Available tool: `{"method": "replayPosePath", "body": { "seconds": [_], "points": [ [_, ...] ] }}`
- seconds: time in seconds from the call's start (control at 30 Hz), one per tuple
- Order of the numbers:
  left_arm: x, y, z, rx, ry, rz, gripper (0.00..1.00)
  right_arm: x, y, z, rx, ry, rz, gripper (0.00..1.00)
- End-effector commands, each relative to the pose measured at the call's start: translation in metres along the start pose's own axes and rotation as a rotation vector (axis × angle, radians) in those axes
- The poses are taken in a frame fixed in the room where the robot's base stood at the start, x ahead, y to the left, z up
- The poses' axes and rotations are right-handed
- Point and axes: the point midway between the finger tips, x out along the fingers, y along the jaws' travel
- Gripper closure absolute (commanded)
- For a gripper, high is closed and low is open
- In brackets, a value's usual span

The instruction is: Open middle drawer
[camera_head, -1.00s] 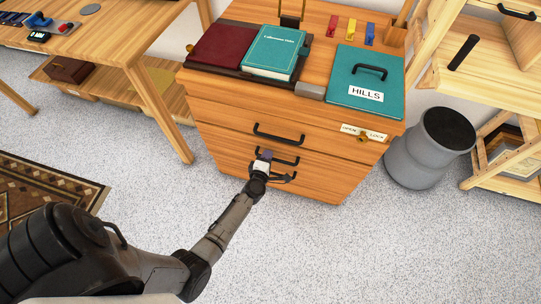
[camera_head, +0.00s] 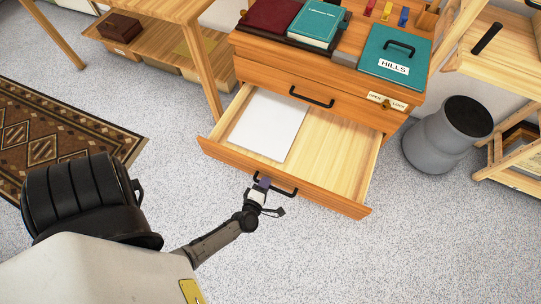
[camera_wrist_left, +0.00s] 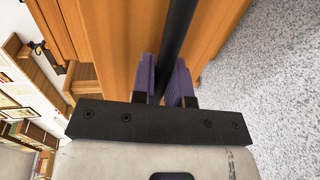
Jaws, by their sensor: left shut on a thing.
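The wooden cabinet (camera_head: 262,66) has a drawer pulled well out (camera_head: 325,198), below a closed upper drawer with its own black handle (camera_head: 312,97). A blank white sheet (camera_head: 268,124) lies inside the open drawer on the left; the rest of its floor is bare. My left gripper (camera_head: 263,184) is at the drawer's front, shut on its black handle (camera_head: 284,190). In the left wrist view the purple finger pads (camera_wrist_left: 164,78) sit on either side of the dark handle bar (camera_wrist_left: 178,35). Anything below the open drawer is hidden. My right gripper is not in view.
A teal book (camera_head: 316,24), a dark red book (camera_head: 268,14) and a teal "HILLS" folder (camera_head: 394,56) lie on the cabinet. A grey stool-like bin (camera_head: 448,135) stands to the right. A patterned rug (camera_head: 55,135) lies left. The speckled floor in front is clear.

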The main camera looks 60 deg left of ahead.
Motion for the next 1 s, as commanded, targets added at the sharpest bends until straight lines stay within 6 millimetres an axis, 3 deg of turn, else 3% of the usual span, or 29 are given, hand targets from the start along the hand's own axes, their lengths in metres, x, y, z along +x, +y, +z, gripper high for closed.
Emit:
{"method": "replayPosePath", "body": {
  "seconds": [0.1,0.3,0.77,0.8,1.0],
  "points": [
    [-0.019,-0.004,0.0,0.0,0.001,-0.002,1.0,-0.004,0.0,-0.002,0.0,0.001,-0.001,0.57],
    [-0.037,-0.008,0.0,-0.001,0.001,-0.001,1.0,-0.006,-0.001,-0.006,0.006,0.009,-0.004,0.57],
    [-0.042,-0.009,0.0,0.0,0.001,-0.001,1.0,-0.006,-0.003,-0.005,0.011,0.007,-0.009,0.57],
    [-0.042,-0.009,0.0,0.0,0.001,-0.001,0.84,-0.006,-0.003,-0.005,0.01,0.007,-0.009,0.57],
    [-0.042,-0.01,0.0,0.0,0.001,-0.002,0.65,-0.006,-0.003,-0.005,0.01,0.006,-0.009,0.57]
  ]
}}
